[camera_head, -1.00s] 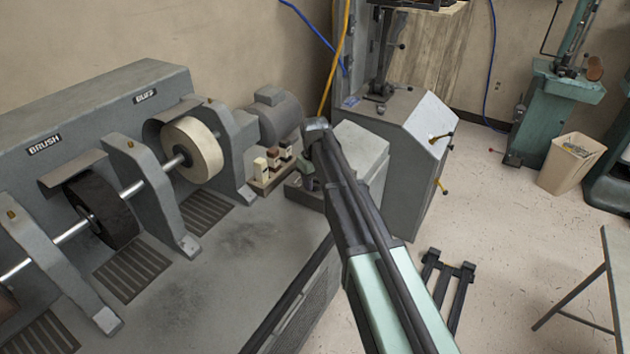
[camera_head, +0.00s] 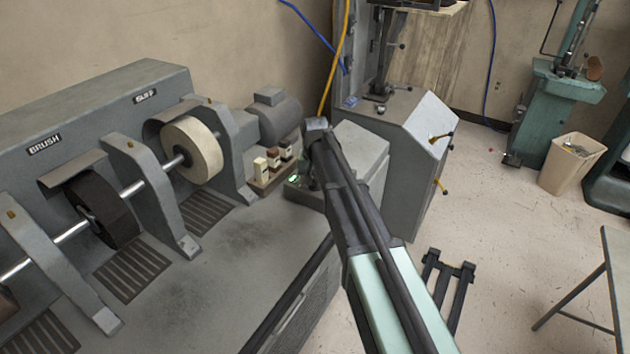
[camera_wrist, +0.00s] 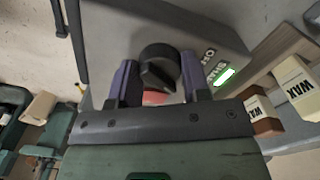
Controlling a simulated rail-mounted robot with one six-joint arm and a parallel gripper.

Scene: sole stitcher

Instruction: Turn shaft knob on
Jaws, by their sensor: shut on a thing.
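The black round shaft knob (camera_wrist: 158,68) sits on a grey control panel (camera_wrist: 205,22) in the wrist view. Its raised grip bar lies slanted. My gripper (camera_wrist: 160,82) has one purple-grey finger on each side of the knob and is shut on it. A patch of red shows just below the knob. In the head view my arm hides the knob and most of my gripper; the green light (camera_head: 292,178) shows left of the arm.
Wax blocks (camera_wrist: 294,85) stand close to the panel, and also show in the head view (camera_head: 273,158). A bench with a buffing wheel (camera_head: 192,150) and brush wheel (camera_head: 100,208) is at left. A grey machine (camera_head: 405,150) stands behind my arm.

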